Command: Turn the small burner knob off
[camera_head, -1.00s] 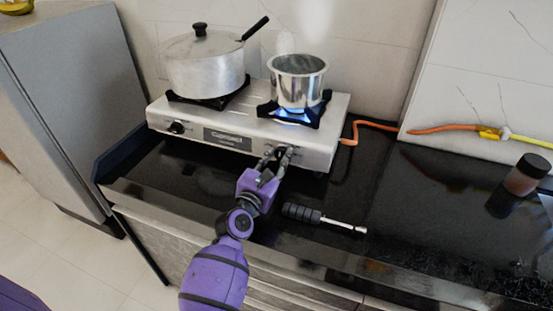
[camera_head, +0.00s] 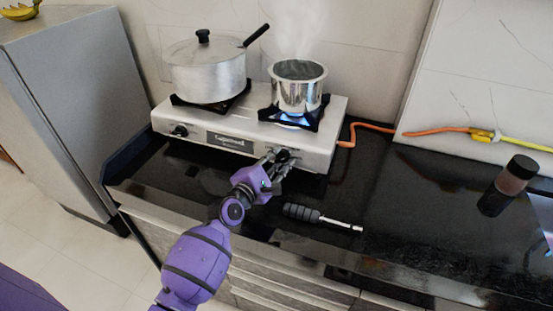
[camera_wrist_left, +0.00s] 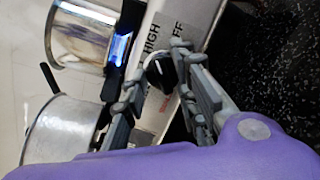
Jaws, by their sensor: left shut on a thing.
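The small burner knob (camera_head: 284,154) is on the right of the stove's front panel, a black round knob. My left gripper (camera_head: 279,159) is at it, with its fingers shut on the knob, and partly hides it. In the left wrist view the dark knob (camera_wrist_left: 160,69) sits between the two grey fingers of the left gripper (camera_wrist_left: 166,62), beside the printed words HIGH and OFF. A blue flame (camera_head: 294,119) burns under the small steel pot (camera_head: 297,92), and steam rises from it. My right gripper is not in view.
A large lidded pot (camera_head: 207,77) stands on the left burner, above another knob (camera_head: 180,131). A black-handled tool (camera_head: 303,212) lies on the black counter near the gripper. An orange hose (camera_head: 372,127) runs right from the stove.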

